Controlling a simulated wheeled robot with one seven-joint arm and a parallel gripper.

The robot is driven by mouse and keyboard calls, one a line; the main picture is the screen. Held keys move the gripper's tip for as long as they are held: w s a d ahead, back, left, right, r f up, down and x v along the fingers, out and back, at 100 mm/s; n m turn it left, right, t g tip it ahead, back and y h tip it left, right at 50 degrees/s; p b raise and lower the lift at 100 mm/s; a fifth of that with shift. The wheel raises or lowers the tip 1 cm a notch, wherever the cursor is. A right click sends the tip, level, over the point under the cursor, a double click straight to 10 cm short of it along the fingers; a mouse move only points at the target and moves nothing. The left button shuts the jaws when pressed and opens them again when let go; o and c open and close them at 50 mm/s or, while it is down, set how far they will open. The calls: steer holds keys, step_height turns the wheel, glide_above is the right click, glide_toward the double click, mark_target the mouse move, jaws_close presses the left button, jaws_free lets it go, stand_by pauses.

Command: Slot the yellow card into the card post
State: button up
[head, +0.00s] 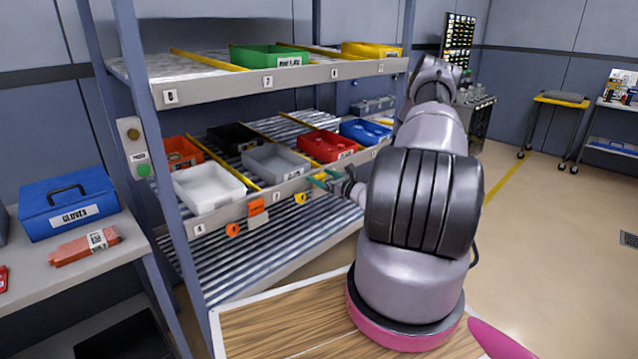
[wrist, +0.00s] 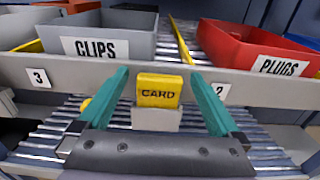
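The yellow card (wrist: 159,90), marked CARD, stands upright in the wrist view, in front of the shelf's grey front rail. Its lower edge meets a pale grey block (wrist: 156,119), which looks like a holder; how deep it sits there I cannot tell. My gripper (wrist: 158,80) is open, with one teal finger on each side of the card and a visible gap on both sides. In the head view my gripper (head: 322,181) is at the shelf's front rail and the yellow card cannot be made out. An orange card (head: 256,207) stands on a grey holder (head: 258,221) farther left; which post the task means is unclear.
A grey CLIPS bin (wrist: 105,45) and a red PLUGS bin (wrist: 255,50) sit behind the rail (wrist: 60,72). A yellow round tag (head: 300,198) and an orange one (head: 233,230) hang below it.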

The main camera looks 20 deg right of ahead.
steer(key=c, duration=1.2)
steer(key=shift+r, duration=0.1)
